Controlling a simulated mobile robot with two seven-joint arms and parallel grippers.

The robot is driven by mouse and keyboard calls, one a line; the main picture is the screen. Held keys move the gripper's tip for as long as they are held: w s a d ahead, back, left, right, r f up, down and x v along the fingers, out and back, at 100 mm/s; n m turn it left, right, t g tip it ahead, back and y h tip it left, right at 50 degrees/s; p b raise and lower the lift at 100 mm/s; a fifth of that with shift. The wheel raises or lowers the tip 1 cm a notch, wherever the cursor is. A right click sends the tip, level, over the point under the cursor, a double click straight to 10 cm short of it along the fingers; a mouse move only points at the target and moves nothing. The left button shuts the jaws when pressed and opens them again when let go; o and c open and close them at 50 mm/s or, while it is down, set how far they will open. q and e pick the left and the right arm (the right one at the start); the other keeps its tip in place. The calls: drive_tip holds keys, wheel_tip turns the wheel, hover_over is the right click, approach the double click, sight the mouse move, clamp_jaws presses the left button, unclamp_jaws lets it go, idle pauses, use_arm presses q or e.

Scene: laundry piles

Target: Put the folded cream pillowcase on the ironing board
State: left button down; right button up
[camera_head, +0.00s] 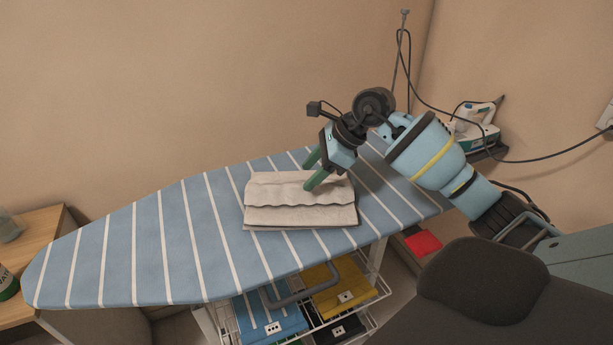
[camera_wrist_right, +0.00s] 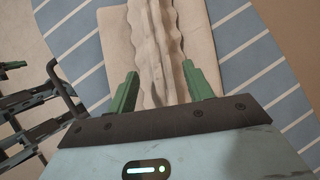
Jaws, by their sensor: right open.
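The folded cream pillowcase (camera_head: 298,214) lies flat on the blue, white-striped ironing board (camera_head: 150,240), right of its middle. It also fills the upper middle of the right wrist view (camera_wrist_right: 192,45), with wavy folded edges. My right gripper (camera_head: 313,172) is over the pillowcase's far right part, its green fingers pointing down toward the cloth. In the right wrist view the two fingers (camera_wrist_right: 162,90) stand apart with cloth showing between and beyond them. I cannot tell whether the fingertips touch the cloth.
A white and teal iron (camera_head: 476,124) rests at the board's far right end, with a cord. A wire rack (camera_head: 322,328) under the board holds folded blue and yellow items. A wooden table (camera_head: 42,238) stands at the left. The board's left half is clear.

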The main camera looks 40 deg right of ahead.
drive_tip(key=v, duration=0.9)
drive_tip(key=shift+r, duration=0.2)
